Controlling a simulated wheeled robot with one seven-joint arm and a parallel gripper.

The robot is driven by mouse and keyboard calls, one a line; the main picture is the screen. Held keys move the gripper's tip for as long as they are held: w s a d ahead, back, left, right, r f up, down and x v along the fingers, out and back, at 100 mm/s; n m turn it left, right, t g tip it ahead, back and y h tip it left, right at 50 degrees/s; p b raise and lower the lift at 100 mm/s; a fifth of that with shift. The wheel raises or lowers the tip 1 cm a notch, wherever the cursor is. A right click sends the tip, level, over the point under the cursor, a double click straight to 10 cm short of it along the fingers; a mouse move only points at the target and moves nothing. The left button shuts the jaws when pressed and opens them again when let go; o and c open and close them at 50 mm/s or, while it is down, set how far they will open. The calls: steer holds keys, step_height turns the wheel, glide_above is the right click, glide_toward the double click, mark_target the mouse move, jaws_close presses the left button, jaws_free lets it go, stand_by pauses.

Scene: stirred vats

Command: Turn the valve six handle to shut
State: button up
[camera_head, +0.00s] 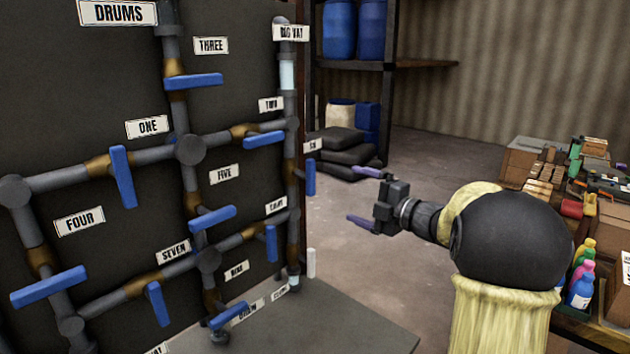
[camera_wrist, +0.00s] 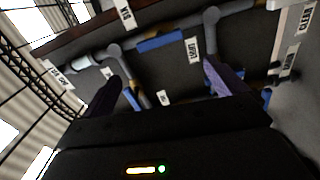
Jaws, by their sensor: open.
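The valve six handle (camera_head: 310,177) is a blue bar on the right-hand upright pipe of the dark board. It hangs upright, in line with that pipe. Its small label (camera_head: 312,145) is seen at a slant and is hard to read. In the wrist view a blue handle (camera_wrist: 160,40), seemingly the same one, lies along the pipe beyond the fingers. My gripper (camera_head: 363,196) is to the right of the handle, apart from it, with its two purple fingers spread and pointing left toward the board. In the wrist view the space between my fingers (camera_wrist: 160,88) is empty.
Other blue handles stick out nearby, such as valve two (camera_head: 264,140) and valve eight (camera_head: 271,243). A grey plinth (camera_head: 350,325) lies below the board. A shelf (camera_head: 400,64) with blue drums stands behind. A cluttered table (camera_head: 590,330) is at right. Floor between is clear.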

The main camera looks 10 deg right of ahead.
steer(key=shift+w+a+f+m+h, duration=0.1)
steer(key=shift+w+m+h, duration=0.05)
steer(key=shift+m+h, duration=0.3)
steer(key=c, duration=0.7)
steer(key=shift+w+a+f+m+t+h, duration=0.1)
steer(key=shift+w+f+m+t+h, duration=0.15)
steer(key=shift+m+t+h, duration=0.5)
steer(key=c, duration=0.4)
steer(key=f+m+h, duration=0.2)
steer(key=s+f+m+h, duration=0.1)
steer(key=m, duration=0.2)
steer(key=f+m+g+h, duration=0.1)
steer(key=f+m+h, duration=0.1)
steer(key=m, duration=0.1)
steer(key=shift+s+a+f+h, duration=0.15)
steer(key=shift+a+f+h, duration=0.15)
steer(key=shift+a, duration=0.05)
steer(key=s+a+f+m+g+h, duration=0.1)
steer(key=s+f+m+g, duration=0.3)
steer(key=s, duration=0.5)
steer(key=s+a+f+m+g, duration=0.4)
steer(key=s+f+m, duration=0.1)
steer(key=s+f, duration=0.3)
steer(key=s+a+f+m+g+h, duration=0.1)
steer(key=s+a+f+m+g, duration=0.2)
steer(key=s+f, duration=0.4)
steer(key=shift+s+m+g+h, duration=0.3)
steer(key=shift+s+m+g, duration=0.5)
steer(key=shift+s, duration=0.8)
steer(key=shift+c, duration=0.6)
